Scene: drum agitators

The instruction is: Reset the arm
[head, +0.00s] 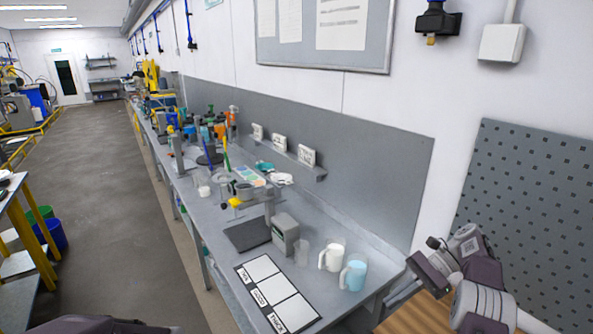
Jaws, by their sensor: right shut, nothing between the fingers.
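My right arm comes in at the lower right. My right gripper (431,274) is shut and empty, held near the right end of the bench, to the right of the mugs. Of my left arm, only a dark part shows at the bottom edge on the left, and the left gripper is out of view.
The long grey bench (217,217) runs away to the far left. Near its close end are a light-blue mug (353,277), a white mug (331,260), a grey device (285,234) and a white sorting card (276,293). Many tools crowd it farther back. A grey pegboard (535,215) stands right.

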